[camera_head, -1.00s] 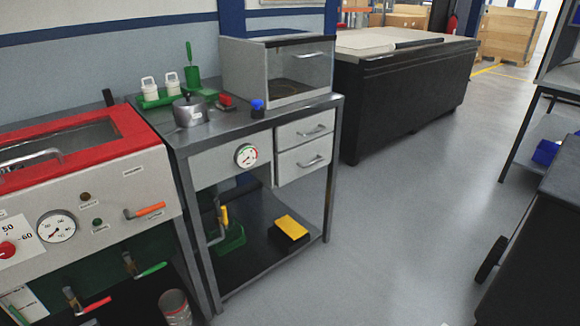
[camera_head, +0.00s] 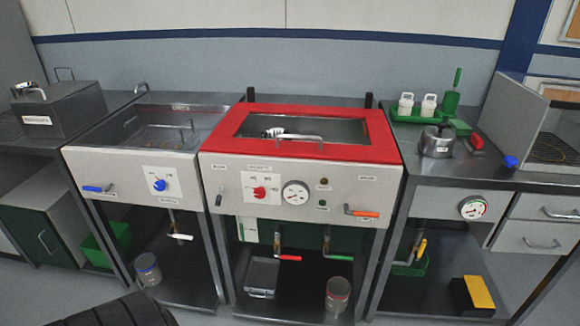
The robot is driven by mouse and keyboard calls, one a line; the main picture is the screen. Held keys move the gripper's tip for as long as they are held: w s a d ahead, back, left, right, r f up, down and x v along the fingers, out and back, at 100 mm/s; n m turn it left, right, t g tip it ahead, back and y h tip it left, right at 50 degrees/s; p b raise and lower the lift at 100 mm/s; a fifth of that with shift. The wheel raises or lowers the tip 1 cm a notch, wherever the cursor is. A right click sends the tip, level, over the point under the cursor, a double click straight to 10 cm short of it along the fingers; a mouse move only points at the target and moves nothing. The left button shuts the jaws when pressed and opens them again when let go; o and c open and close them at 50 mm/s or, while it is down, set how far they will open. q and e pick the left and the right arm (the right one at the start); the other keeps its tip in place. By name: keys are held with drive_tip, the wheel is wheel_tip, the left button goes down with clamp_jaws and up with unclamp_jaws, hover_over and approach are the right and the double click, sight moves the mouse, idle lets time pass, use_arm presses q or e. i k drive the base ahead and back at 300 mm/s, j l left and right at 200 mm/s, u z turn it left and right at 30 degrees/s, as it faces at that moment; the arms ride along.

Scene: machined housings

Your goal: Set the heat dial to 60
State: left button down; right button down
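The likely heat dial is a red knob (camera_head: 260,192) on a small white scale plate, on the front panel of the red-topped machine (camera_head: 222,178) in the middle of the head view. The scale's figures are too small to read now, and I cannot tell which mark the knob points to. A white round gauge (camera_head: 295,193) sits just right of it. A blue knob (camera_head: 159,185) on a similar plate is on the grey machine to the left. Neither of my grippers is in view.
Orange (camera_head: 364,213) and blue (camera_head: 97,189) lever handles stick out from the panels. Red (camera_head: 289,258) and green (camera_head: 340,258) valve handles hang below the red-topped machine. A bench with a pot (camera_head: 437,142) stands at right. A dark rounded shape shows at bottom left.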

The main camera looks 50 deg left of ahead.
sight(259, 193)
drive_tip(key=u, duration=1.45)
